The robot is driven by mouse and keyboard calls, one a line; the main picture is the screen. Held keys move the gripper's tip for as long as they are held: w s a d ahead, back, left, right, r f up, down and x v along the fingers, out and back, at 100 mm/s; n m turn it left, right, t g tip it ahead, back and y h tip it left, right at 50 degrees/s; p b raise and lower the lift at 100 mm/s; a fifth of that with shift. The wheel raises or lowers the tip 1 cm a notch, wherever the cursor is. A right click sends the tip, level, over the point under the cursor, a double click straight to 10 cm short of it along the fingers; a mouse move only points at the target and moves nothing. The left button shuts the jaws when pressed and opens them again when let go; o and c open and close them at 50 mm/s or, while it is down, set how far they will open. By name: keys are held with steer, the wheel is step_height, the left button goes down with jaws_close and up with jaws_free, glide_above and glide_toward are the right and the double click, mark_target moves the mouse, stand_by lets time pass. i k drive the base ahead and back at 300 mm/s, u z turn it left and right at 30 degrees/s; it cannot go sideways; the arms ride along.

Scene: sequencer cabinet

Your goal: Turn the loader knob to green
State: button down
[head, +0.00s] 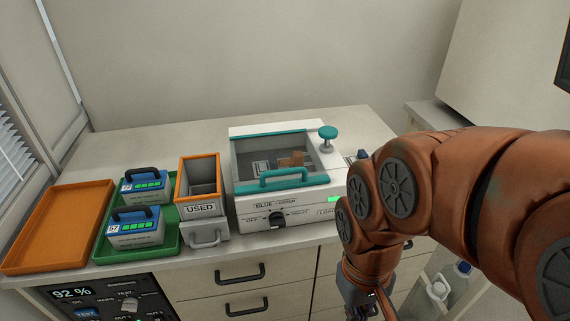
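The loader (247,207) is a white box with a teal-framed clear lid and a teal handle, on the counter. Its dark knob (277,219) is on the front face. Labels around the knob read OFF, BLUE and GREEN, with another unclear one at the right. Which label the knob points at is too small to tell. A small green light (334,199) shows on the front right. My gripper (364,306) hangs low at the bottom, right of the knob and apart from it, in front of the cabinet. Its fingers are mostly cut off or hidden.
An orange tray (60,226) and a green tray (106,250) with two blue-and-white cartridges stand left. A USED bin (201,208) sits beside the loader. A teal-topped post (328,133) rises at its back right. Drawer handles (240,273) jut out below. A panel (100,304) shows 92 %.

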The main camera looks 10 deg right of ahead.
mark_target(277, 220)
steer(key=u, duration=1.9)
steer(key=k, duration=1.6)
steer(key=u, duration=0.95)
